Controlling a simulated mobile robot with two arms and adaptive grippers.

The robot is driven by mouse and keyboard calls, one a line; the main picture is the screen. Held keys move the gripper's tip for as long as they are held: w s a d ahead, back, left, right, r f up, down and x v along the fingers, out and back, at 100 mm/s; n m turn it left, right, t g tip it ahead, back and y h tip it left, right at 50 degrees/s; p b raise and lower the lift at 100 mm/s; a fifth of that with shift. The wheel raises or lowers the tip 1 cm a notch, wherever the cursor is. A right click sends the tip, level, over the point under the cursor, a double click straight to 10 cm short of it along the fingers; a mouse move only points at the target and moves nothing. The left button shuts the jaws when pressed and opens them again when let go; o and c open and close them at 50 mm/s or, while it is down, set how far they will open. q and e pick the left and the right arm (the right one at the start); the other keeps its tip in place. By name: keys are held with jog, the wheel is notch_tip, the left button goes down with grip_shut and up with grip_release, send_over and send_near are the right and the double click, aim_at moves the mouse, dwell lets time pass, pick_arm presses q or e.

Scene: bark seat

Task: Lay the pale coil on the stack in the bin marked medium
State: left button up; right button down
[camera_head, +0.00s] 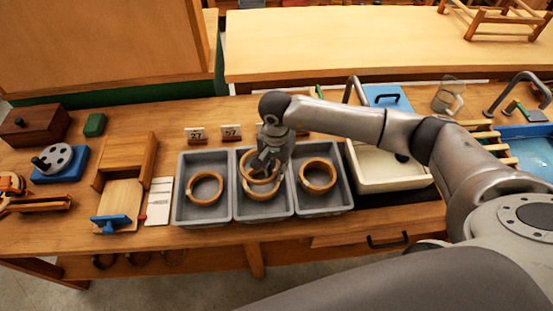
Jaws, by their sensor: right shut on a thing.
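Three grey bins stand side by side on the wooden bench: a left bin (180,214), a middle bin (241,213) and a right bin (345,203). My right gripper (266,165) reaches down into the middle bin and is shut on a pale wooden coil (250,179). Another coil (262,194) shows just below it in that bin; I cannot tell whether the two touch. One coil (206,200) lies in the left bin, and coils (318,187) lie in the right bin. I cannot read the word medium on any bin. My left gripper is out of view.
Two number cards (196,134) (231,132) stand behind the left and middle bins. A cream basin (392,184) is right of the bins, under my right arm. A white card (159,200) and wooden box (128,163) are on the left. A drawer handle (387,241) juts out in front.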

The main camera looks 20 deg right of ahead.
jog(key=shift+w+a+r, duration=0.1)
jog(key=shift+w, duration=0.15)
jog(key=shift+d+f+b, duration=0.25)
jog(key=shift+f+b, duration=0.25)
jog(key=shift+f, duration=0.5)
jog(key=b, duration=0.3)
send_over(276, 187)
notch_tip(276, 187, down, 4)
jog(key=shift+w+d+f, duration=0.1)
jog(key=shift+f, duration=0.1)
jog(key=shift+f+b, duration=0.55)
jog(key=shift+f+b, duration=0.3)
jog(key=shift+b, duration=0.35)
